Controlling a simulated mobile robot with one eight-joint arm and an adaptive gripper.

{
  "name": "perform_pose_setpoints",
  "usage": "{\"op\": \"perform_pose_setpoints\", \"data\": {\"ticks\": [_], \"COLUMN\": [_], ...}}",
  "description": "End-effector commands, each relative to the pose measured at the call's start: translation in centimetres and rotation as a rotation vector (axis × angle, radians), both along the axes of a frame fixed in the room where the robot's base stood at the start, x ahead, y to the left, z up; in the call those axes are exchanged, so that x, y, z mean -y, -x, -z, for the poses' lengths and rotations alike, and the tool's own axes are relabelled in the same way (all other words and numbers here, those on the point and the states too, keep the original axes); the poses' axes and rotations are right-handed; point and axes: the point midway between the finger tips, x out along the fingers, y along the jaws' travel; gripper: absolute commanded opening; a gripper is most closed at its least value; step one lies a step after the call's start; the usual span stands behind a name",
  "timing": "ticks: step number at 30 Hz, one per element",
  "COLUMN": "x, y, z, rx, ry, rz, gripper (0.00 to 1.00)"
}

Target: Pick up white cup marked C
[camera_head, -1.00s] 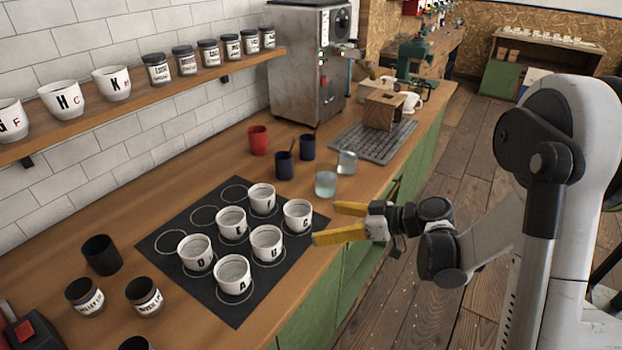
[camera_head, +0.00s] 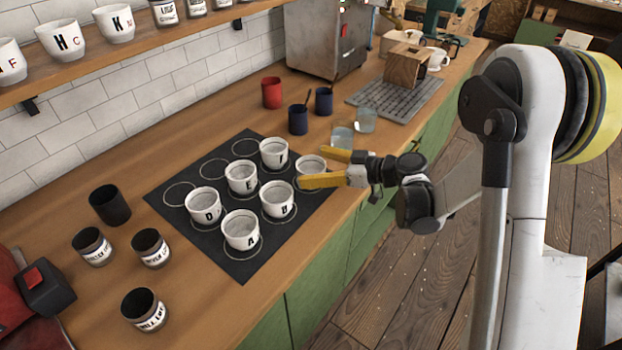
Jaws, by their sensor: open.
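The white cup marked C (camera_head: 310,162) stands upright at the right corner of the black mat (camera_head: 246,262). Its letter is hidden now behind the nearer yellow finger. My gripper (camera_head: 313,168) is open and empty, coming in from the right. The nearer finger crosses the front of the cup in the picture, and the farther fingertip shows just beyond its rim. I cannot tell how high the fingers are or whether they touch the cup.
White cups B (camera_head: 278,200), F (camera_head: 274,153), E (camera_head: 241,177), D (camera_head: 203,206) and A (camera_head: 240,231) stand close by on the mat. Glasses (camera_head: 342,135) stand just behind my gripper. Blue cups (camera_head: 298,120) and a red cup (camera_head: 272,92) stand farther back.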

Motion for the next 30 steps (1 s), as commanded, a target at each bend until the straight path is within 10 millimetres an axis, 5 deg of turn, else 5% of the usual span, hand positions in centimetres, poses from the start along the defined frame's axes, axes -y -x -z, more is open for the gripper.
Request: {"op": "perform_pose_setpoints", "data": {"ticks": [8, 15, 25, 30], "x": [-0.8, -0.8, -0.8, -0.8], "y": [-0.4, -0.4, -0.4, -0.4], "z": [0.2, 0.2, -0.1, -1.7], "rx": [-0.001, -0.001, -0.001, -0.001], "ry": [0.0, 0.0, 0.0, 0.0], "rz": [0.001, 0.001, 0.001, 0.001], "gripper": [0.95, 0.3, 0.3, 0.3]}}
